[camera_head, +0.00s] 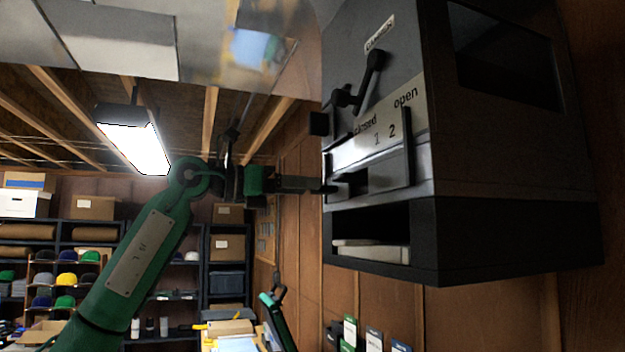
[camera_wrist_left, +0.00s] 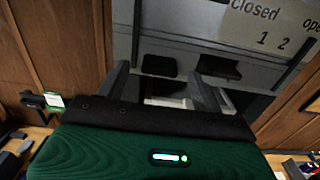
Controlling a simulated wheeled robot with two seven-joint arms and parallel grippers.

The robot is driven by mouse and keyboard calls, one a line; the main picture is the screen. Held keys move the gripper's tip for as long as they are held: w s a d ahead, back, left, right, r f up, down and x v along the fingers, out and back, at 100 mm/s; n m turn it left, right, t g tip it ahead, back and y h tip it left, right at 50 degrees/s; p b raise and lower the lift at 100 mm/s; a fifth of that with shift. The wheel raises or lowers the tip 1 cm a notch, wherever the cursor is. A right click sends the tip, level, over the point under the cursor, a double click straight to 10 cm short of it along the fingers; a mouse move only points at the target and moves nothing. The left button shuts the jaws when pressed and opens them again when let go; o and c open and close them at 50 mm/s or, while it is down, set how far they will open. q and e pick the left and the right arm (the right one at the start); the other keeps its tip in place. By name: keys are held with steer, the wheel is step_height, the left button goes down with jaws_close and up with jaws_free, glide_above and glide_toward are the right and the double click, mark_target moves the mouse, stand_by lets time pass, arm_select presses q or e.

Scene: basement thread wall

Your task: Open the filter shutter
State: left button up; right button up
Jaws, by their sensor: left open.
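A dark box-shaped unit (camera_head: 520,170) is mounted on the wood wall at right in the head view. Its front carries a pale label strip (camera_head: 410,112) reading "closed", "open", "1" and "2"; the label shows too in the left wrist view (camera_wrist_left: 262,25). Below the strip is a grey sliding shutter panel (camera_head: 422,165) beside a dark slot. My left gripper (camera_head: 328,188) is open, its fingers pointing at the slot's left end. In the left wrist view, my left fingers (camera_wrist_left: 163,88) are on either side of a dark tab (camera_wrist_left: 158,66); contact cannot be told. My right gripper is not identifiable.
A black lever (camera_head: 370,78) sticks out above the label. An open lower bay (camera_head: 370,220) holds a pale flat piece (camera_head: 370,250). A lit lamp (camera_head: 135,140) hangs from the ceiling.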

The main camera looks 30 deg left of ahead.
arm_select(q)
steer(key=shift+p+x, duration=0.3)
steer(key=shift+x, duration=1.2)
steer(key=shift+c, duration=0.2)
steer(key=c, duration=1.4)
steer(key=shift+o, duration=0.2)
step_height(320, 180, up, 6)
steer(key=p, duration=0.4)
steer(key=shift+f+p, duration=0.2)
steer(key=shift+p, duration=0.15)
steer(key=shift+f, duration=0.1)
steer(key=o, duration=1.4)
